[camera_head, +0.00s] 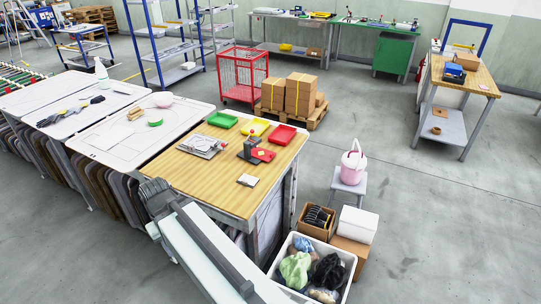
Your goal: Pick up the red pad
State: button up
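A small flat red pad (264,155) lies on the wooden top of the workbench (215,183). It is right beside a small dark stand (250,150), and I cannot tell whether they touch. My arm reaches in from the bottom of the view, in front of the bench's near left corner. No gripper fingers can be made out, and the pad is clear of my arm.
Green (222,119), yellow (255,126) and red (282,135) trays line the bench's back edge. A clipboard-like plate (203,146) and a small white block (248,180) also lie there. A white bin (347,259) of cloths stands right of the bench.

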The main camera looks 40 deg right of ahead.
aim_at(260, 153)
jog(key=z, duration=0.25)
jog(key=i, duration=1.1)
jog(key=z, duration=0.15)
